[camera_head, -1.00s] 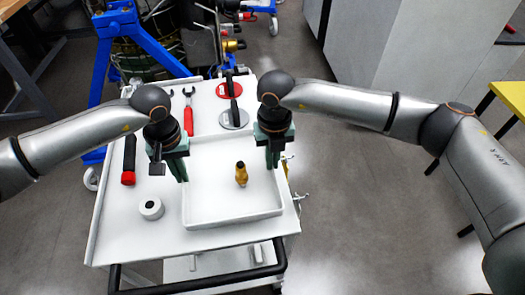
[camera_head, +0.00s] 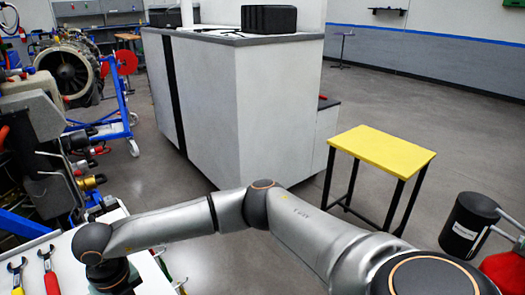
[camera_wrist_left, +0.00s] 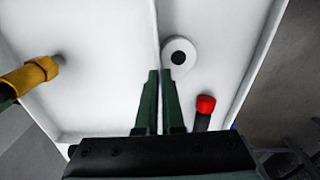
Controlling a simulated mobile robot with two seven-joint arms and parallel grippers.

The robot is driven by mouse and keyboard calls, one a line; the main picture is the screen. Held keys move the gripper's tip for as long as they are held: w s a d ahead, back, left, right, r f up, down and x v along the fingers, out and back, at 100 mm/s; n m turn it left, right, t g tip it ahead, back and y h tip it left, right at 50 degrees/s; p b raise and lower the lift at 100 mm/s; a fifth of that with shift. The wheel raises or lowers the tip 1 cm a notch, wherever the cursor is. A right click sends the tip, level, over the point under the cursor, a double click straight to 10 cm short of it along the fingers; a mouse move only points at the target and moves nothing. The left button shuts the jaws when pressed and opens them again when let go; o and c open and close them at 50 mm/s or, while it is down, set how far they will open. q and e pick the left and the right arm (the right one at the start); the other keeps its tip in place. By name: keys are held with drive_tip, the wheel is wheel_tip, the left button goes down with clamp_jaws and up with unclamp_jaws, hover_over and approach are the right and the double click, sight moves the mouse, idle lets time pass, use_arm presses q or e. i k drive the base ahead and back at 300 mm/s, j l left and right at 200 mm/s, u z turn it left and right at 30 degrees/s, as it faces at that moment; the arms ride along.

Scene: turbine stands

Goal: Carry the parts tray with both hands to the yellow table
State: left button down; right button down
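The white parts tray (camera_wrist_left: 100,95) fills the left of the left wrist view, with a brass fitting (camera_wrist_left: 35,75) inside. My left gripper (camera_wrist_left: 160,75) has its two dark green fingers close together on either side of the tray's side wall, apparently clamped on it. In the head view the yellow table (camera_head: 382,148) stands to the right, its top bare, on black legs. My right arm crosses the bottom of that view. Only the upper part of my right gripper (camera_head: 113,280) shows at the lower left; its fingers are cut off.
A white ring (camera_wrist_left: 179,56) and a red-capped tool (camera_wrist_left: 204,108) lie on the cart beside the tray. Wrenches (camera_head: 48,272) lie at the cart's far end. A large grey cabinet (camera_head: 265,110) stands ahead. Floor around the yellow table is open.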

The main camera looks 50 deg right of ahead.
sight(382, 147)
drive_tip(key=l+u, duration=0.1)
drive_tip(key=u, duration=1.95)
drive_tip(key=k+u, duration=0.2)
drive_tip(key=u, duration=0.2)
drive_tip(key=k+u, duration=0.45)
drive_tip(key=u, duration=0.3)
drive_tip(key=k+u, duration=0.3)
drive_tip(key=u, duration=0.25)
drive_tip(key=k+u, duration=0.55)
drive_tip(key=k, duration=0.45)
